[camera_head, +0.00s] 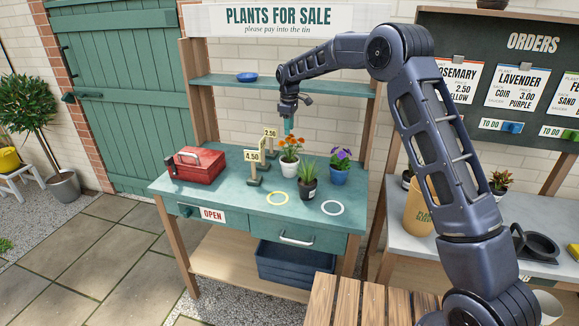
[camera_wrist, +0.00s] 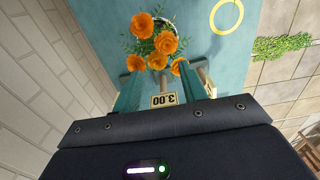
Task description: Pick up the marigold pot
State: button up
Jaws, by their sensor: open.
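The marigold pot (camera_head: 289,170) is a white pot with orange flowers, upright on the green sales table. In the wrist view its orange blooms (camera_wrist: 166,43) fill the area just ahead of the fingers and mostly hide the pot. My gripper (camera_head: 288,127) points down just above the flowers in the head view. In the wrist view my gripper (camera_wrist: 160,78) has its two teal fingers apart, with no pot between them. A small 3.00 price sign (camera_wrist: 164,100) shows between the fingers, beyond them.
A dark pot with a spiky green plant (camera_head: 307,188) and a blue pot with purple flowers (camera_head: 339,174) stand close by on the right. Price signs (camera_head: 252,158) stand at the left, near a red cash tin (camera_head: 196,165).

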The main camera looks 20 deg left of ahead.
aim_at(290, 142)
notch_tip(290, 142, down, 5)
jog(key=shift+d+f, duration=0.1)
jog(key=shift+w+f, duration=0.15)
jog(key=shift+f, duration=1.15)
jog(key=shift+w+f, duration=0.1)
jog(key=shift+f, duration=1.15)
grip_shut()
